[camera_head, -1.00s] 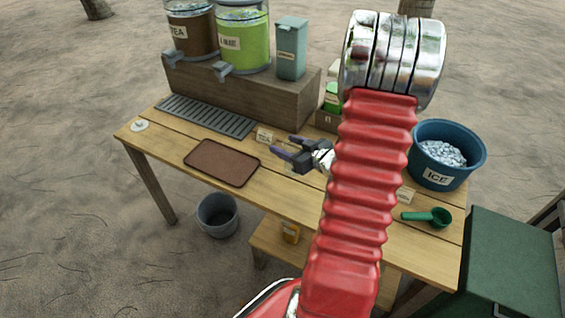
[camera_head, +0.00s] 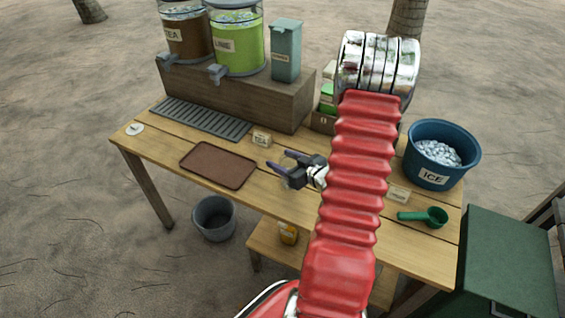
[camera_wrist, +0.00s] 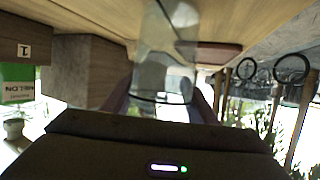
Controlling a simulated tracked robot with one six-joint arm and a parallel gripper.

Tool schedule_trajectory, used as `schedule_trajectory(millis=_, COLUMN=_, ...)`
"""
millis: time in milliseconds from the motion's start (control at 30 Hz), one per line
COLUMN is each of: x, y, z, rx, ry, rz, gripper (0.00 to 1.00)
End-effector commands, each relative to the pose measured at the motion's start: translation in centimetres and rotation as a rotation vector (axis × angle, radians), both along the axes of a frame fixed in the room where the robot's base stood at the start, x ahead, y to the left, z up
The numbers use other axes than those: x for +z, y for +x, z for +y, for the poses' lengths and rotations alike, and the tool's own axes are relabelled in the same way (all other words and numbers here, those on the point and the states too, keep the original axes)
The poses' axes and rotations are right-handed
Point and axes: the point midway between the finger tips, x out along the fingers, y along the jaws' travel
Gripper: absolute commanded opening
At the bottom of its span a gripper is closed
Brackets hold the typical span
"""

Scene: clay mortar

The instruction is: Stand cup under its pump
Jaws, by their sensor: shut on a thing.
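My gripper (camera_head: 280,161) is over the middle of the table, its fingers pointing left toward the brown tray. In the wrist view it is shut on a clear cup (camera_wrist: 165,72), which is see-through and hard to make out in the head view. The tea dispenser (camera_head: 187,38) and the lime dispenser (camera_head: 238,45) stand on a wooden riser at the back left, each with a grey tap (camera_head: 217,73) at its front. The slatted drip grate (camera_head: 200,119) lies below them. I cannot tell a separate pump from these taps.
A brown tray (camera_head: 218,166) lies left of my gripper. A small card (camera_head: 262,138) stands behind it. A teal box (camera_head: 286,52) is on the riser (camera_head: 270,100). An ice tub (camera_head: 437,150) and green scoop (camera_head: 424,216) are at right. A green carton (camera_wrist: 16,82) shows in the wrist view.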

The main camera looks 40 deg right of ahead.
Motion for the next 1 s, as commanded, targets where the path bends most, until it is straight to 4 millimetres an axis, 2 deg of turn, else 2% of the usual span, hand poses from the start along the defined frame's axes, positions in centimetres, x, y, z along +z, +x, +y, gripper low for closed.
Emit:
schedule_trajectory(millis=100, x=-0.89, y=-0.01, z=0.02, rx=0.0, ry=0.0, rz=0.0, gripper=0.31)
schedule_trajectory(millis=533, x=-1.24, y=-0.01, z=0.03, rx=0.0, ry=0.0, rz=0.0, gripper=0.31)
schedule_trajectory(millis=567, x=-1.23, y=-0.01, z=0.03, rx=0.0, ry=0.0, rz=0.0, gripper=0.54)
schedule_trajectory(millis=800, x=-1.21, y=-0.01, z=0.03, rx=0.0, ry=-0.001, rz=0.0, gripper=0.71)
schedule_trajectory(millis=1000, x=-1.21, y=-0.01, z=0.03, rx=0.0, ry=-0.001, rz=0.0, gripper=0.72)
